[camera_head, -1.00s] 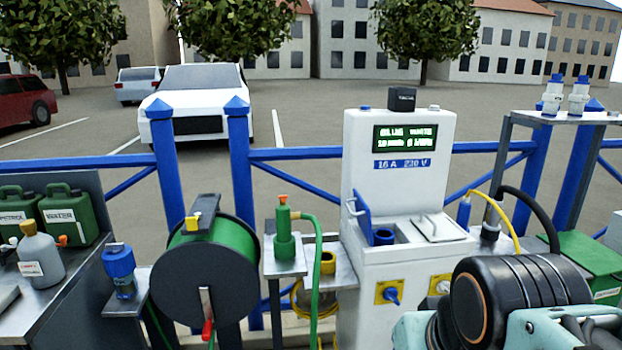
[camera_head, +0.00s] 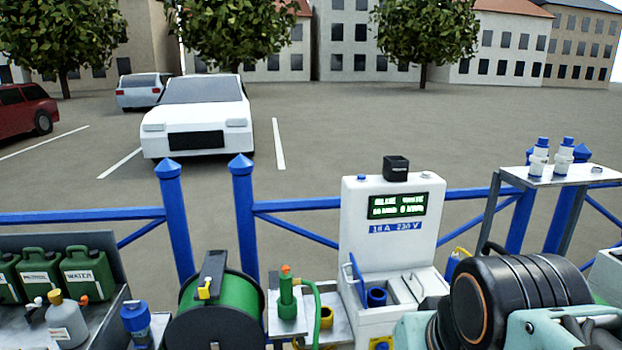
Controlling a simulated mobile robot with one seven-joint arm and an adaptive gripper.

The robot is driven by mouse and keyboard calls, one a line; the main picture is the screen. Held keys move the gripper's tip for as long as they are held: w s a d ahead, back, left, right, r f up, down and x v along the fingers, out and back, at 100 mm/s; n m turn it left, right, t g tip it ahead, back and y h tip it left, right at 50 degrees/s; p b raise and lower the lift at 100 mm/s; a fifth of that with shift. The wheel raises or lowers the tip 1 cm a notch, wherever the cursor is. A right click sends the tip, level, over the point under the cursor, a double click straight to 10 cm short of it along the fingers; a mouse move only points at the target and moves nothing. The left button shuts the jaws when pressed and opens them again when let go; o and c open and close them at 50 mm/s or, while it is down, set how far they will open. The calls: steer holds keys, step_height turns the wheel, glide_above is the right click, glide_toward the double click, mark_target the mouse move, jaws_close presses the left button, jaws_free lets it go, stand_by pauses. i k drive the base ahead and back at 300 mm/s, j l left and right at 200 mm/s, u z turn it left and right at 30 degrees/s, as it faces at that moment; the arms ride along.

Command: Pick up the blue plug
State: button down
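Several blue pieces could be the plug, and I cannot tell which one it is. A blue capped fitting (camera_head: 136,318) stands upright at the lower left, beside the hose reel. A blue cylinder (camera_head: 376,297) sits in the recess of the white power pedestal (camera_head: 362,225), next to its raised blue flap (camera_head: 358,278). A blue connector (camera_head: 454,266) with a bit of yellow shows at the pedestal's right, partly hidden by my arm. The pedestal's lower front is mostly below the picture. My black and teal arm fills the lower right; my gripper's fingertips are not visible.
A green hose reel (camera_head: 236,300) and a green nozzle (camera_head: 287,293) stand left of the pedestal. Green cans (camera_head: 88,270) and a grey bottle (camera_head: 66,320) are at far left. Blue-topped white fittings (camera_head: 540,157) sit on a right shelf. A blue fence (camera_head: 330,204) runs behind.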

mark_target(454, 259)
steer(key=i+j+z, duration=0.1)
steer(key=j+z, duration=0.15)
steer(key=j, duration=0.2)
steer(key=z, duration=0.7)
steer(key=i+l+u, duration=0.15)
steer(key=i+l, duration=0.2)
steer(key=i+l+u, duration=0.1)
steer(key=i+l, duration=0.3)
steer(key=i+l+u, duration=0.15)
steer(key=i+l, duration=0.3)
steer(key=i+l+u, duration=0.15)
steer(key=i+l, duration=0.25)
steer(key=i+l+u, duration=0.15)
steer(key=i+l, duration=0.15)
steer(key=l, duration=0.3)
